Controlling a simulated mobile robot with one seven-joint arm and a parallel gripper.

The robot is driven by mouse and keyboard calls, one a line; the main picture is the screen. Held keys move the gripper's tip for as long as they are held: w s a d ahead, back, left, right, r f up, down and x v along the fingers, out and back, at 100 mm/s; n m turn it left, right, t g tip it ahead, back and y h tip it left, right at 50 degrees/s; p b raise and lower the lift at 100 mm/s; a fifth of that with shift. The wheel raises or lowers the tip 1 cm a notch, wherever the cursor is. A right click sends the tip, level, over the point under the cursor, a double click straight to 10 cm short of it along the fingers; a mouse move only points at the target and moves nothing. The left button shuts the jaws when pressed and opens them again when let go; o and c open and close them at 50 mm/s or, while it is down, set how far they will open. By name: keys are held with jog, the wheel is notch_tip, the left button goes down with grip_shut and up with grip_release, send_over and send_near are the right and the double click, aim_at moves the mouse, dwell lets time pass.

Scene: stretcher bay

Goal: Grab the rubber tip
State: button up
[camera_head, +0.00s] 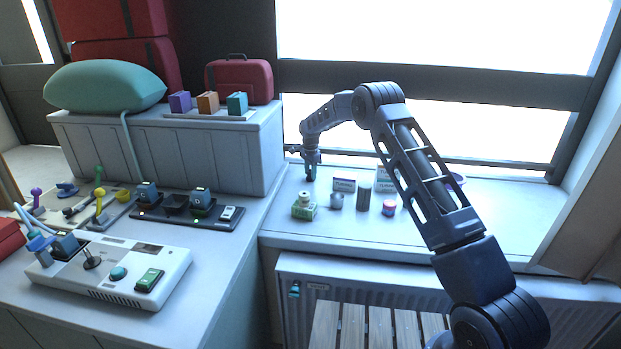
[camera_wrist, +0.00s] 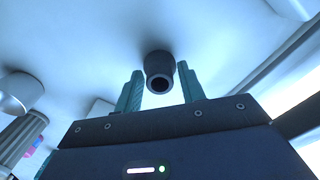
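A dark, ring-shaped rubber tip (camera_wrist: 158,62) with a hole in its end lies on the pale sill in the wrist view. It shows between the two teal fingers of my gripper (camera_wrist: 160,88), near their ends. The fingers are open, with a narrow gap visible on each side of the tip; how deep it sits between them is hard to tell. In the head view my gripper (camera_head: 311,176) points down low over the left part of the window sill (camera_head: 450,235). The rubber tip cannot be made out there.
Small cartons (camera_head: 344,185) stand behind. The white cabinet (camera_head: 225,158) rises at the left. The sill's front is clear.

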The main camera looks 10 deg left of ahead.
jog(key=c, duration=0.5)
jog(key=shift+r, duration=0.1)
jog(key=shift+c, duration=0.2)
